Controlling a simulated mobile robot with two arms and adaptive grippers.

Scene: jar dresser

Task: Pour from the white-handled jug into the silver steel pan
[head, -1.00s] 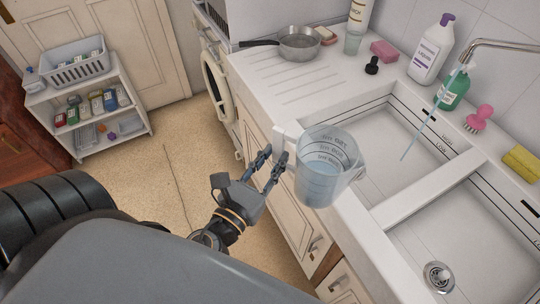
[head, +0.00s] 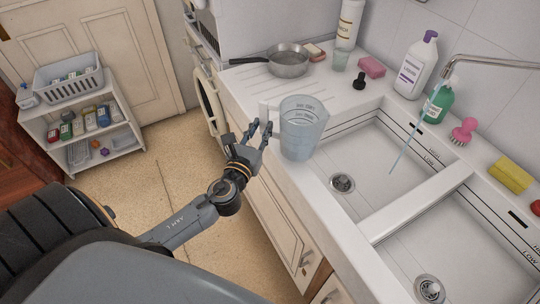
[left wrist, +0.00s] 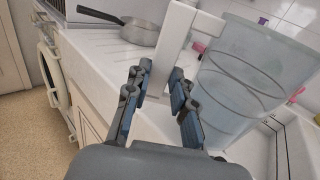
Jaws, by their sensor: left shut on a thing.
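The clear jug (head: 303,128) with a white handle (head: 264,112) is close to upright over the near edge of the sink counter, with pale bluish liquid visible in it. My left gripper (head: 259,131) is shut on the handle, left of the jug body. In the left wrist view, the handle (left wrist: 176,42) passes between the fingers (left wrist: 157,88) and the jug (left wrist: 245,78) is at the right. The silver steel pan (head: 290,63) sits on the drainboard beyond the jug, its handle pointing left. It also shows in the left wrist view (left wrist: 141,33). My right gripper is out of view.
The sink basin (head: 370,175) lies right of the jug, with a tap (head: 490,60) running a thin stream. A dark-topped bottle (head: 359,83), a glass (head: 340,61) and a pink soap (head: 372,67) stand right of the pan. The drainboard (head: 255,88) before the pan is clear.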

